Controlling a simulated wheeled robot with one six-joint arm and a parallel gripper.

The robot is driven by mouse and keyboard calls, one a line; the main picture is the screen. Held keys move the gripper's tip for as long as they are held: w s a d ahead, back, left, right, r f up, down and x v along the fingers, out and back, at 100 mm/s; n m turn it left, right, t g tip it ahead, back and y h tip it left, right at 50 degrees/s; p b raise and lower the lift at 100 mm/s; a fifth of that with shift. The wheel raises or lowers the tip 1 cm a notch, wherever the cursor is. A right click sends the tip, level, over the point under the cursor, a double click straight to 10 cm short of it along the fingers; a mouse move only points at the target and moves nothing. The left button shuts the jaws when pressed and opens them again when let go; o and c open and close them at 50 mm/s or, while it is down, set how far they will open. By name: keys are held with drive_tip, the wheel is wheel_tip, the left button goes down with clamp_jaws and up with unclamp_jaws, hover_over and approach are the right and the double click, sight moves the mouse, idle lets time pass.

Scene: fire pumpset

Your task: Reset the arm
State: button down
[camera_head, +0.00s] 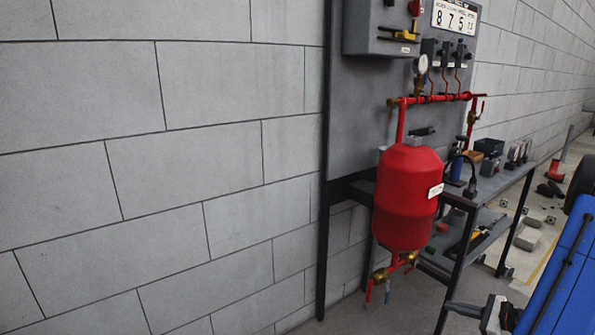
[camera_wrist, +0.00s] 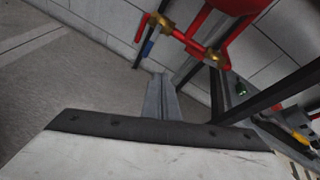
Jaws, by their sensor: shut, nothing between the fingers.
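My gripper (camera_head: 450,307) shows at the lower right of the head view, its grey fingers pointing left, below the bench and the red tank. In the wrist view my gripper (camera_wrist: 159,80) shows as two grey fingers pressed together with nothing between them. The red pressure tank (camera_head: 408,198) hangs in front of the grey panel. Its lower part (camera_wrist: 240,8) shows at the top of the wrist view, with brass-fitted red piping (camera_wrist: 190,42) beneath it. The fingertips appear apart from the piping.
A dark-framed bench (camera_head: 500,185) with small parts stands right of the tank, with a lower shelf (camera_head: 440,255). A grey control panel (camera_head: 350,120) rises behind. The block wall (camera_head: 150,180) fills the left. Bare floor (camera_wrist: 50,80) shows left in the wrist view.

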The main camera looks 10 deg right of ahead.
drive_tip(key=s+a+r+n+g+y, duration=0.1)
drive_tip(key=a+r+n+g, duration=0.3)
drive_tip(key=a, duration=0.5)
drive_tip(key=a+r+n+g, duration=0.1)
drive_tip(key=a+r+n, duration=0.3)
drive_tip(key=a+r, duration=0.4)
drive_tip(key=s+a+r+n+g+y, duration=0.1)
drive_tip(key=a+r+n+g, duration=0.3)
drive_tip(key=a, duration=0.5)
drive_tip(key=s+a+r+n+t+h, duration=0.1)
drive_tip(key=s+a+r+n+h, duration=0.3)
drive_tip(key=s, duration=0.5)
drive_tip(key=s+a+r+n+h, duration=0.4)
drive_tip(key=s+a+r+n, duration=0.3)
drive_tip(key=s+a+n, duration=0.1)
drive_tip(key=shift+s+a+r+n+t, duration=0.15)
drive_tip(key=shift+s+r+n+t, duration=0.2)
drive_tip(key=shift+s+n, duration=0.6)
drive_tip(key=shift+w+f+n, duration=0.1)
drive_tip(key=shift+w+n, duration=0.15)
drive_tip(key=shift+w, duration=0.05)
